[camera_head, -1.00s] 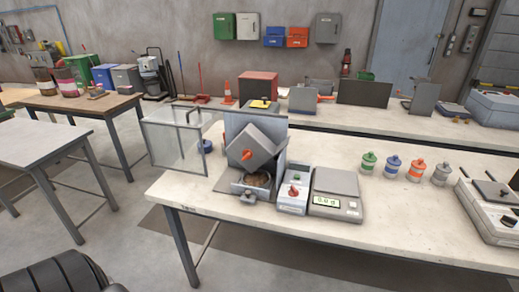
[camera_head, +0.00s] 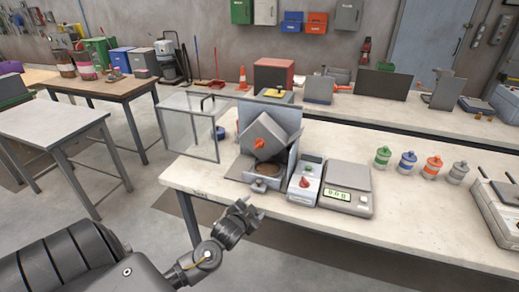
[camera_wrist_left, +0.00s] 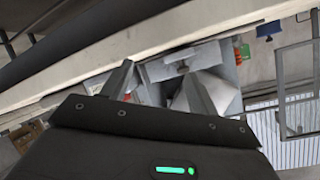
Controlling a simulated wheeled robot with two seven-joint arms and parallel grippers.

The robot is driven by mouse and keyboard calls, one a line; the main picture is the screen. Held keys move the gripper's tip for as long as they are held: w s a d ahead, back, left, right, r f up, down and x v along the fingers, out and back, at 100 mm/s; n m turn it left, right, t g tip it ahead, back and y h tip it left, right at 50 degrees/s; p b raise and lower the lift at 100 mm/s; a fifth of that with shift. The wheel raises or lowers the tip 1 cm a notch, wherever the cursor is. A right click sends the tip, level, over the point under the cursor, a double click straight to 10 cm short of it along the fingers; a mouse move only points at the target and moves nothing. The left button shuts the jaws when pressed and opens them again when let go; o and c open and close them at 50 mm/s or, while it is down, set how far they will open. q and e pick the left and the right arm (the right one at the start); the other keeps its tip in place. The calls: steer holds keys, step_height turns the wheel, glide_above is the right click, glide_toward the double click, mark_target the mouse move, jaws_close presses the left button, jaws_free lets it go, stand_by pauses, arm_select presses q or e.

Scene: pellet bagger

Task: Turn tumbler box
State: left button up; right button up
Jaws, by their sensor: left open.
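The grey tumbler box (camera_head: 270,137) sits tilted on one corner on its stand at the bench's front left. An orange knob (camera_head: 260,145) is on its front face. Below it is a round opening holding brown material (camera_head: 267,169). A clear hinged guard (camera_head: 190,128) stands out to the left of the box. My left gripper (camera_head: 252,209) is open and empty in front of the bench edge, below and apart from the box. In the left wrist view its two fingers (camera_wrist_left: 160,76) are spread, with grey machine parts (camera_wrist_left: 212,85) beyond. My right gripper is not in view.
A control box with a red knob (camera_head: 304,182) and a scale (camera_head: 345,187) stand right of the tumbler. Several coloured-lid jars (camera_head: 407,160) are farther right. A white table (camera_head: 50,125) is at left.

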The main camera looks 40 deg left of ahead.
mark_target(260, 145)
arm_select(q)
steer(key=w+a+r+t+y, duration=0.1)
steer(key=w+a+r+t, duration=0.2)
steer(key=r, duration=0.4)
steer(key=w+a+r+t+y, duration=0.1)
steer(key=w+a+r, duration=0.3)
steer(key=r, duration=0.3)
steer(key=shift+m, duration=0.4)
steer(key=p+x, duration=0.2)
steer(key=x, duration=0.8)
steer(key=shift+w+a+f, duration=0.1)
steer(key=shift+a, duration=0.1)
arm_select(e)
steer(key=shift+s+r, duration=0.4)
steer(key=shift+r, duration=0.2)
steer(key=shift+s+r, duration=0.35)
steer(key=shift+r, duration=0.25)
arm_select(q)
jaws_close()
